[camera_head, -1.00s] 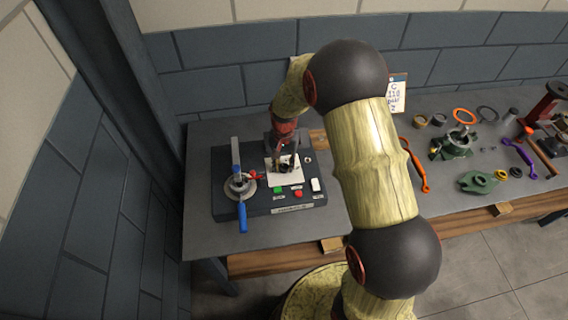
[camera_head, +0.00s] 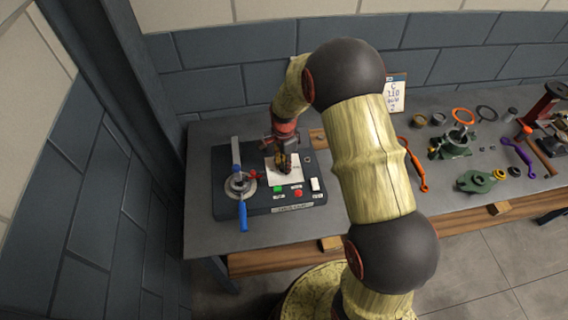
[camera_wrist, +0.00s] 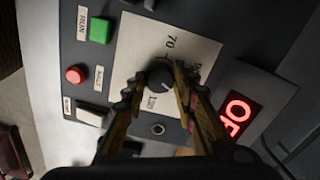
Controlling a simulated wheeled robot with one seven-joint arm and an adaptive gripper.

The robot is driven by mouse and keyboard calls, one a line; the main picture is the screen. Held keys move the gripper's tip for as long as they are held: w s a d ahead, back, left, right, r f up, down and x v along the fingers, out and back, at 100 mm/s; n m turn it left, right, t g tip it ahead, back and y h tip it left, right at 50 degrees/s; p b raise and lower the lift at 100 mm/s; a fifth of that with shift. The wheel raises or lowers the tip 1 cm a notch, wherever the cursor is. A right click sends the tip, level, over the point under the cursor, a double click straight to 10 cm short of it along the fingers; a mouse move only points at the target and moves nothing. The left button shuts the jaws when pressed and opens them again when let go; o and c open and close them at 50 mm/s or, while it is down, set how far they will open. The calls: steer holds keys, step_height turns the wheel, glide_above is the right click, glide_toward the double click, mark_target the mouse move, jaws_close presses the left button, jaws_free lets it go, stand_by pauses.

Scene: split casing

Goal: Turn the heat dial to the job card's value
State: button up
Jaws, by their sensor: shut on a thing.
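The heat dial (camera_wrist: 160,74) is a dark round knob on a white scale plate (camera_wrist: 128,62) in the wrist view. A "70" shows above it and another number, partly hidden, below it. I cannot clearly read where the dial points. My gripper (camera_wrist: 158,86) is shut on the dial, one finger on each side. In the head view my gripper (camera_head: 283,168) reaches down onto the plate and hides the dial. The job card (camera_head: 393,94) stands at the back of the bench; it seems to read "C", "110" and "2", with one line unclear.
The dark control box has a green button (camera_wrist: 100,30), a red button (camera_wrist: 76,74), a white switch (camera_wrist: 90,115) and a lit red display (camera_wrist: 236,115) starting "OF". A blue-handled lever (camera_head: 242,215) stands left of the dial. Tools and parts lie along the bench's right.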

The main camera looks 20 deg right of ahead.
steer(key=shift+m, duration=0.5)
steer(key=o, duration=1.2)
steer(key=shift+c, duration=0.2)
step_height(320, 180, up, 12)
steer(key=shift+n, duration=0.3)
